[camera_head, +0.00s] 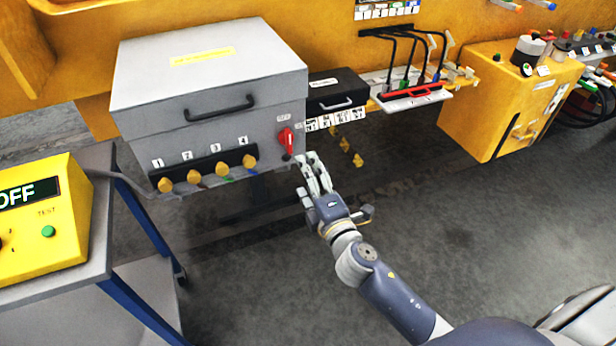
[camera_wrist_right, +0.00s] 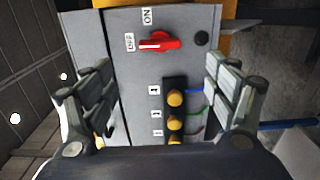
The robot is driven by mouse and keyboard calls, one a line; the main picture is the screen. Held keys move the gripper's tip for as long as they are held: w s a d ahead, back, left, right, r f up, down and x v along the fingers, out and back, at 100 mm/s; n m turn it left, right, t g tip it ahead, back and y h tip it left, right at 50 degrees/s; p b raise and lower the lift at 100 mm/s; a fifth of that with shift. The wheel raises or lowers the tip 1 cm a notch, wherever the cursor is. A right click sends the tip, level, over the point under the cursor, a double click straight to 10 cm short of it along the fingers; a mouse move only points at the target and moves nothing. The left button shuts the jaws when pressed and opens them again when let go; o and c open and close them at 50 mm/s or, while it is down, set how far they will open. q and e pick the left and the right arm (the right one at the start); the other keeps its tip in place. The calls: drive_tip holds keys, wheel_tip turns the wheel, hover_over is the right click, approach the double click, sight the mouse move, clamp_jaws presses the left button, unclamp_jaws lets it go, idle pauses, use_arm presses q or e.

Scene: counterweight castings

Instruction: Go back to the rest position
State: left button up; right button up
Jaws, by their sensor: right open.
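My right gripper (camera_head: 311,172) is open and empty in the head view. It is just right of and below the red rotary switch (camera_head: 286,139) on the grey cabinet (camera_head: 213,95). In the right wrist view the open fingers (camera_wrist_right: 158,78) frame the cabinet front at left and right. The red switch (camera_wrist_right: 162,42) lies beyond them, apart from the fingers, its white-marked end toward the OFF label (camera_wrist_right: 129,42). Yellow plugs (camera_wrist_right: 175,98) sit in a black strip below it. My left gripper is not in view.
A yellow box (camera_head: 42,225) reading OFF stands on a blue-legged cart (camera_head: 98,200) at left. A black case (camera_head: 335,90), a rack of hanging leads (camera_head: 415,97) and a yellow control box (camera_head: 500,105) line the right side. Open grey floor (camera_head: 470,220) lies around my right arm.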

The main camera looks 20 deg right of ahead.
drive_tip(key=shift+f, duration=0.1)
idle(0.3)
drive_tip(key=s+d+f+m+g, duration=0.1)
drive_tip(key=s+f+m+g, duration=0.15)
drive_tip(key=f, duration=0.85)
drive_tip(key=s+d+f+m+g, duration=0.2)
drive_tip(key=f+g, duration=0.1)
drive_tip(key=f, duration=0.8)
drive_tip(key=s+d+f+m+g+h, duration=0.1)
drive_tip(key=s+f+m+g, duration=0.1)
drive_tip(key=s+f, duration=0.45)
drive_tip(key=s+f+m+g, duration=0.2)
drive_tip(key=s+f, duration=0.2)
drive_tip(key=f, duration=0.6)
drive_tip(key=s+f+m+g, duration=0.2)
drive_tip(key=s+f, duration=0.4)
drive_tip(key=s, duration=0.5)
drive_tip(key=s+f+m+g, duration=0.3)
drive_tip(key=s+f, duration=0.2)
drive_tip(key=s, duration=0.6)
drive_tip(key=s+f+m+g, duration=0.2)
drive_tip(key=s+f, duration=0.4)
drive_tip(key=s, duration=0.5)
drive_tip(key=shift+s+a+f+m, duration=0.2)
drive_tip(key=shift+f+m, duration=0.1)
drive_tip(key=shift+m, duration=0.05)
drive_tip(key=shift+g, duration=0.25)
drive_tip(key=shift+c, duration=0.2)
